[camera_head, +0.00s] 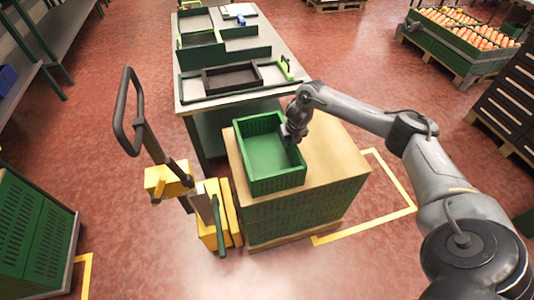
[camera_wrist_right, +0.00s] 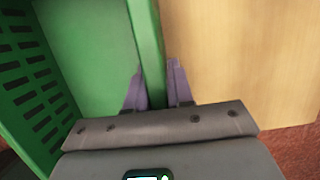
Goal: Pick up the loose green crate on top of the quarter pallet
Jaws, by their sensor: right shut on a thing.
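The loose green crate (camera_head: 277,184) is empty and open at the top. It rests on the wooden top (camera_head: 330,150) of the quarter pallet stack (camera_head: 300,215) in the head view. My right gripper (camera_head: 292,133) is at the crate's right wall. In the right wrist view the two fingers of this gripper (camera_wrist_right: 158,85) straddle the green crate wall (camera_wrist_right: 148,40), one inside and one outside, and are shut on it. The wooden top (camera_wrist_right: 235,60) shows beside the wall. My left gripper is not in the head view.
A yellow pallet jack (camera_head: 168,180) with an upright black handle stands close left of the stack. A long worktable (camera_head: 270,45) with trays lies behind. A crate of orange produce (camera_head: 465,35) is at the back right. Green crates (camera_head: 35,235) stand at the left.

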